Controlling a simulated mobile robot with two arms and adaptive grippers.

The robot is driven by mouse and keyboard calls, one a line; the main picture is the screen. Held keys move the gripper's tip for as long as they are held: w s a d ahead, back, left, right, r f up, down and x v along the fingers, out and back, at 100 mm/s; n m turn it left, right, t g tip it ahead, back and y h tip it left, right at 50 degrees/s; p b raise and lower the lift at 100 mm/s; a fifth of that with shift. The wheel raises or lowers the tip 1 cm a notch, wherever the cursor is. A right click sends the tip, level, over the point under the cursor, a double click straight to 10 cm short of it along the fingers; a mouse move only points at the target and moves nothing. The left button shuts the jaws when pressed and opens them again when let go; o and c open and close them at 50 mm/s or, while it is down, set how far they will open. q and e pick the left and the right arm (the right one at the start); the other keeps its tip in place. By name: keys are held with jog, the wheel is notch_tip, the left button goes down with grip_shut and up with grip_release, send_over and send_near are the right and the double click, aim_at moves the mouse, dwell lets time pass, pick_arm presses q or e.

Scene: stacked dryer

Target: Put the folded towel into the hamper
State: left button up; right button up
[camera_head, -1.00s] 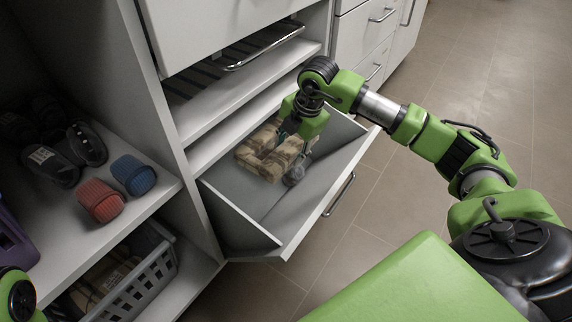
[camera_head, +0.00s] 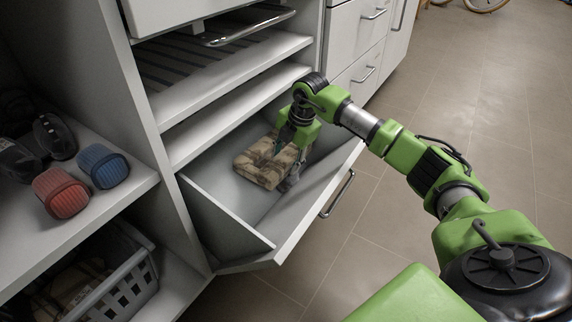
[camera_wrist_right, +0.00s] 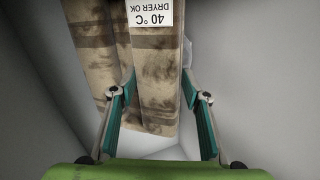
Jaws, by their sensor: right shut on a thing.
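The folded towel (camera_head: 258,166) is brown and beige patterned. It is inside the grey tilt-out hamper (camera_head: 222,216), which is open below the shelves. My right gripper (camera_head: 287,158) reaches down into the hamper and is shut on the towel. In the right wrist view the towel (camera_wrist_right: 150,60) stands between the two teal-padded fingers (camera_wrist_right: 156,86), with a white "40 °C DRYER OK" label toward the camera. Whether the towel touches the hamper's floor I cannot tell. My left gripper is out of view.
On the left shelf (camera_head: 105,208) stand a red ribbed object (camera_head: 62,192), a blue one (camera_head: 104,166) and dark items. A grey basket (camera_head: 125,290) sits below. A shelf with a metal-railed tray (camera_head: 240,28) is above the hamper.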

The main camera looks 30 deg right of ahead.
jog(key=shift+r, duration=0.2)
jog(key=shift+f, duration=0.2)
jog(key=o, duration=1.5)
